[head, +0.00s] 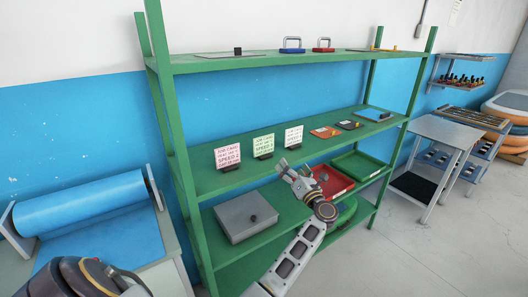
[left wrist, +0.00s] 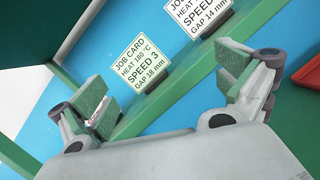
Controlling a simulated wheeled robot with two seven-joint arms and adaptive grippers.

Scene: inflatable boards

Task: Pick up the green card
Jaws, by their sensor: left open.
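The green card (head: 263,146) stands upright in a small dark holder on the middle shelf, between a pink card (head: 228,156) and a white card (head: 294,136). The green card also shows in the left wrist view (left wrist: 140,64), tilted in the picture and readable as SPEED 3. My left gripper (head: 293,168) is in front of the shelf, below and to the right of the green card in the head view. In the left wrist view its fingers (left wrist: 168,92) are apart and empty, with the card beyond them, not touched. My right gripper is not in view.
The green shelf unit (head: 180,130) has posts and shelf edges near my gripper. A grey box (head: 245,216) and a red tray (head: 330,183) sit on the lower shelf. A blue roll (head: 85,203) is at the left. Clear floor (head: 430,250) lies at the right.

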